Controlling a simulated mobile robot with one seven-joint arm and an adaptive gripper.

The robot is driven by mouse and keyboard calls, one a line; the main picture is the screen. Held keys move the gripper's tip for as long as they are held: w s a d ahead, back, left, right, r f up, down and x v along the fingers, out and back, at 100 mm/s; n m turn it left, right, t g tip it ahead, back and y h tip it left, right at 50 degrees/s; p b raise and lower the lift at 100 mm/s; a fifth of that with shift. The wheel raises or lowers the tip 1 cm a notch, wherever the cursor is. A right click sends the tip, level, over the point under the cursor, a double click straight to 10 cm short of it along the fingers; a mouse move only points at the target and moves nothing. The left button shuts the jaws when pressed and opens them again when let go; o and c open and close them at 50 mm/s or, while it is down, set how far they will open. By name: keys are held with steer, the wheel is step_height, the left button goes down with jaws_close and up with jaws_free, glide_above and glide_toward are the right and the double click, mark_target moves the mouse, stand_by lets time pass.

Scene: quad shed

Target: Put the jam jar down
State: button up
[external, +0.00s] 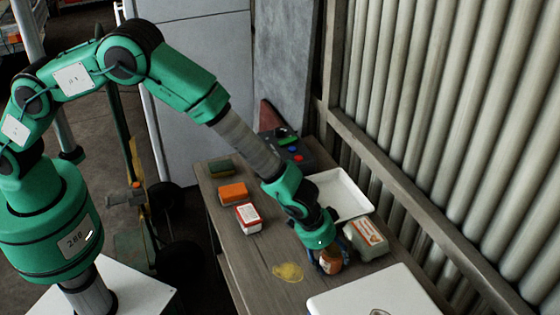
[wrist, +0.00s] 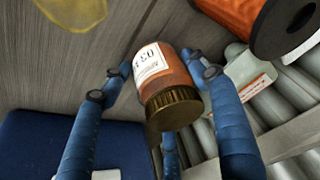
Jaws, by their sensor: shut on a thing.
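The jam jar is a small orange-brown jar with a gold lid and a white label. In the wrist view the jar (wrist: 170,85) sits between the blue fingers of my gripper (wrist: 157,68), its lid toward the camera. In the external view the jar (external: 331,263) shows at the end of my gripper (external: 328,258), low over the wooden table (external: 254,258). My gripper is shut on it. The jar looks tilted in the wrist view. I cannot tell whether its base touches the table.
A pale container with a red label (external: 366,238) stands close right of the jar. A yellow patch (external: 288,272) lies left of it. Small boxes (external: 248,217) (external: 233,193) stand along the left.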

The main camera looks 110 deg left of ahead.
steer(key=o, duration=1.7)
steer(key=shift+f, duration=0.15)
steer(key=shift+c, duration=0.2)
steer(key=shift+r, duration=0.2)
steer(key=p+v, duration=0.1)
steer(key=v, duration=1.1)
